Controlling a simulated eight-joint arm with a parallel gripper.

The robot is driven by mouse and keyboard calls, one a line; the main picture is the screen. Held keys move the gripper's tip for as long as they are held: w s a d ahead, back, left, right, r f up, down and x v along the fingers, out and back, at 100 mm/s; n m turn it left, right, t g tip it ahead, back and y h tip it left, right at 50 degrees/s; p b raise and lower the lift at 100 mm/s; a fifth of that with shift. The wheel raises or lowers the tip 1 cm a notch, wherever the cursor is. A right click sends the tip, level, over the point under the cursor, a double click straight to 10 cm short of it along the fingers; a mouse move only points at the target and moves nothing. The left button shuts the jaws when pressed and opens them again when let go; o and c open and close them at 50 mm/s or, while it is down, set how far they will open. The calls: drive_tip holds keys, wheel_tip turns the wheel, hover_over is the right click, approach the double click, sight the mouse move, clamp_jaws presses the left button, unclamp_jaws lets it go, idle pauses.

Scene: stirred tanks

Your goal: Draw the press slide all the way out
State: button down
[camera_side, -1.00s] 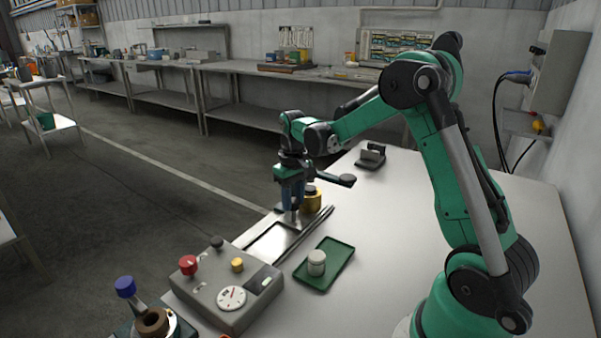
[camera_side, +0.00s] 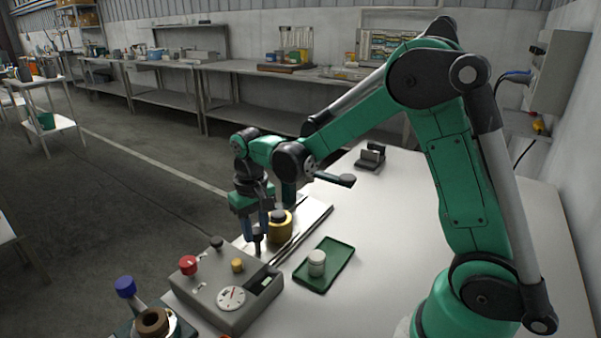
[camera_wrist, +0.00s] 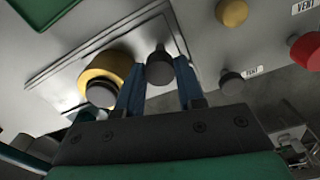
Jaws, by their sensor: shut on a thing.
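The press slide is a flat metal plate (camera_side: 312,212) on rails, running from the control box toward the upper right. A yellow collar with a dark top (camera_side: 280,228) stands on it. A dark upright knob (camera_side: 257,236) stands at the control-box end, beside the collar. My gripper (camera_side: 257,243) points down and is shut on this knob. In the wrist view the two blue fingers of my gripper (camera_wrist: 159,88) flank the dark knob (camera_wrist: 160,67). The yellow collar (camera_wrist: 105,72) is left of the fingers there. The near end of the slide is partly hidden by my gripper.
A grey control box (camera_side: 225,290) with red, yellow and black knobs and a dial stands close in front of my gripper. A green tray (camera_side: 338,258) holding a white-lidded jar (camera_side: 317,262) lies right of the slide. A dark metal block (camera_side: 371,158) stands farther back.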

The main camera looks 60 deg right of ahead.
drive_tip(key=shift+a, duration=0.3)
drive_tip(key=c, duration=0.8)
unclamp_jaws()
drive_tip(key=shift+d, duration=0.1)
drive_tip(key=shift+r, duration=0.15)
drive_tip(key=shift+r, duration=2.7)
